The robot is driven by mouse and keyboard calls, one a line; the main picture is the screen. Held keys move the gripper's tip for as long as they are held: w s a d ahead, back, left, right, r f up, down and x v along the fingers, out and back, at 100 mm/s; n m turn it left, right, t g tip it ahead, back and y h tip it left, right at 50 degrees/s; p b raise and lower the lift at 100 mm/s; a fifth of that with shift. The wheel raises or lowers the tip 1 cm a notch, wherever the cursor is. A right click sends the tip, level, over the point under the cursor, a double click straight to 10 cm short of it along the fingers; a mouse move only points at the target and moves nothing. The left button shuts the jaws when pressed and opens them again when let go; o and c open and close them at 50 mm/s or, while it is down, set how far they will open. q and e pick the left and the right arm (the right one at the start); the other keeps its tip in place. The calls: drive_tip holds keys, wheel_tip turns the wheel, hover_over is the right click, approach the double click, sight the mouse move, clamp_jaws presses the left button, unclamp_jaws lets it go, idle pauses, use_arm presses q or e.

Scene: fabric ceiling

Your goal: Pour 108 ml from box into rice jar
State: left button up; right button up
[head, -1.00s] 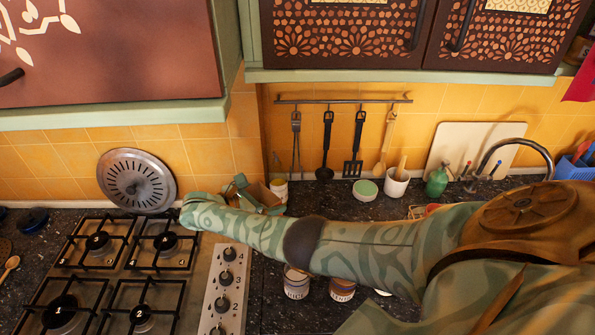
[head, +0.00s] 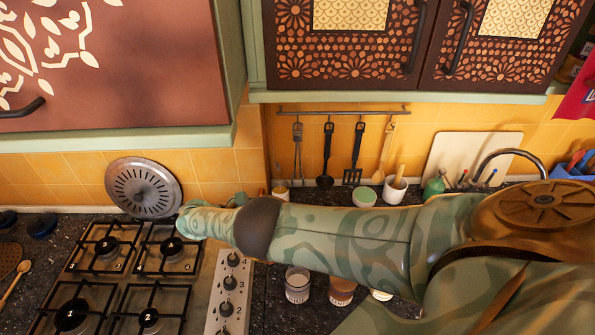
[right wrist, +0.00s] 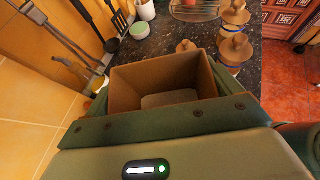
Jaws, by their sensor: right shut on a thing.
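An open-topped brown cardboard box (right wrist: 150,76) fills the middle of the right wrist view, with pale contents (right wrist: 170,99) low inside. My right gripper (right wrist: 160,88) is shut on this box, its green fingers at the box's sides. In the head view my right arm reaches left across the counter and hides the box and most of the gripper. Jars stand below the arm: a pale one (head: 297,286), a brownish one (head: 342,291) and a partly hidden one (head: 381,295). I cannot tell which is the rice jar. My left gripper is out of view.
A gas hob (head: 130,275) with knobs lies at left, a round metal lid (head: 143,187) leaning behind it. Utensils (head: 327,155) hang on the tiled wall. A green-lidded tub (head: 364,195) and white utensil pot (head: 395,188) stand at the back. Wooden-knobbed lids (right wrist: 235,48) show in the right wrist view.

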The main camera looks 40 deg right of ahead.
drive_tip(key=shift+s+a+r+g+p, duration=0.3)
drive_tip(key=shift+s+a+r+p, duration=0.1)
drive_tip(key=shift+s+r+p, duration=0.25)
drive_tip(key=shift+s+a+f+m, duration=0.1)
drive_tip(key=shift+s+f+m, duration=0.05)
drive_tip(key=shift+m, duration=0.15)
drive_tip(key=shift+s+a+r+g+y+p, duration=0.15)
drive_tip(key=shift+s+a+r+p, duration=0.1)
drive_tip(key=shift+s+a+p, duration=0.3)
drive_tip(key=shift+s+a+r+g+y+p, duration=0.2)
drive_tip(key=shift+a+p, duration=0.1)
drive_tip(key=shift+a, duration=0.3)
drive_tip(key=shift+s+a+r+m+p, duration=0.3)
drive_tip(key=shift+s+a+p, duration=0.1)
drive_tip(key=shift+p, duration=0.1)
drive_tip(key=shift+f, duration=0.1)
wheel_tip(320, 180, down, 7)
drive_tip(key=b, duration=0.7)
drive_tip(key=shift+s, duration=0.15)
drive_tip(key=shift+a, duration=0.1)
